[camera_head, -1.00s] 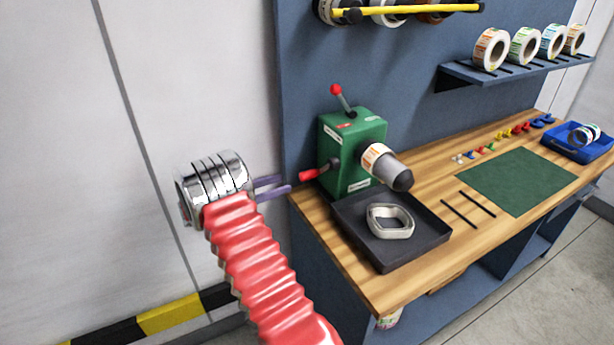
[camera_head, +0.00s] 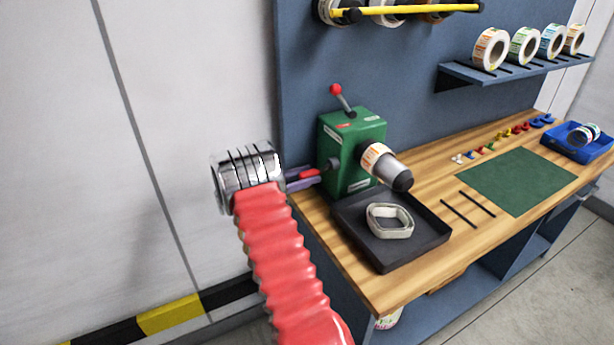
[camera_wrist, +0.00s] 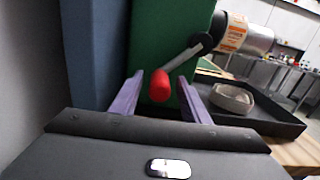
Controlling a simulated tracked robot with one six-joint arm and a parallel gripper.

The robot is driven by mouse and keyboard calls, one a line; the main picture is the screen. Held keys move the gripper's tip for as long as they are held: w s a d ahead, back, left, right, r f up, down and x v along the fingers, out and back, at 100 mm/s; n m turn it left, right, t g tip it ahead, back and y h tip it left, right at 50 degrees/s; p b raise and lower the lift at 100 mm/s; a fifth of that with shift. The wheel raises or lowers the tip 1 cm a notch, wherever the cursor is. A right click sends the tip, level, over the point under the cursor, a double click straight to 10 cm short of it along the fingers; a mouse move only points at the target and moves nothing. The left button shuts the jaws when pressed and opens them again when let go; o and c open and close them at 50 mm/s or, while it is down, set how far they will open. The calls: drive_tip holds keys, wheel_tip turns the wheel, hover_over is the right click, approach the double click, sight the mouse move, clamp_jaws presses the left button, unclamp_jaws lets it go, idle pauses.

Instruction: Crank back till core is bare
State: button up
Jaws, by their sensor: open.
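The green rewinder (camera_head: 350,150) stands at the bench's left end. The core, on a grey spindle (camera_head: 393,172), carries a white and orange label band (camera_head: 373,157); the band also shows in the wrist view (camera_wrist: 231,34). A second red-tipped lever (camera_head: 337,89) rises from the top.
A black tray (camera_head: 405,257) under the spindle holds a loose pale coil of strip (camera_head: 388,221). A green mat (camera_head: 517,180), two black rods and a blue bin (camera_head: 578,150) lie further right. A blue back panel (camera_head: 300,60) stands behind.

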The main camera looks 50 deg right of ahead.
drive_tip(key=shift+c, duration=0.2)
clamp_jaws()
idle(0.3)
drive_tip(key=shift+s+d, duration=0.1)
drive_tip(key=shift+d, duration=0.1)
drive_tip(key=shift+a, duration=0.1)
